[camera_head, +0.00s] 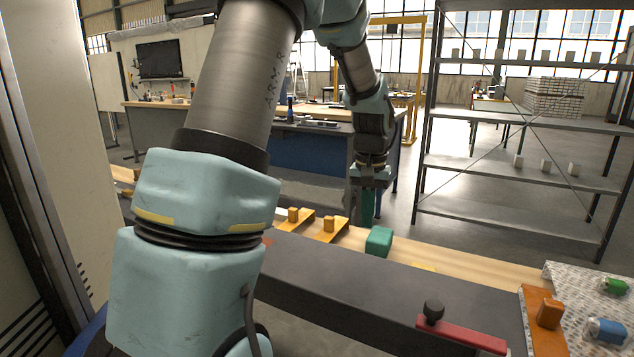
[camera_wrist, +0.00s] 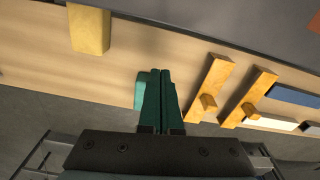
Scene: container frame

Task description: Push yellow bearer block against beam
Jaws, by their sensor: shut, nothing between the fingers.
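The yellow bearer block (camera_wrist: 90,31) lies on the pale wooden board at upper left in the wrist view. Its upper end meets the edge of the dark grey beam (camera_wrist: 190,22) in the picture; I cannot tell if they touch. In the head view only a sliver of the yellow block (camera_head: 425,267) shows behind the beam (camera_head: 380,290). My gripper (camera_wrist: 161,72) is shut and empty, its green fingers pointing down. It also shows in the head view (camera_head: 368,222), beside a green block (camera_head: 379,242). The fingers partly hide that green block (camera_wrist: 140,92) in the wrist view.
Two orange wedges with knobs (camera_head: 297,218) (camera_head: 328,229) lie on the board left of the green block. A red lever with a black knob (camera_head: 460,335) sits at the beam's front. A metal plate (camera_head: 570,290) with small blocks is at right.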

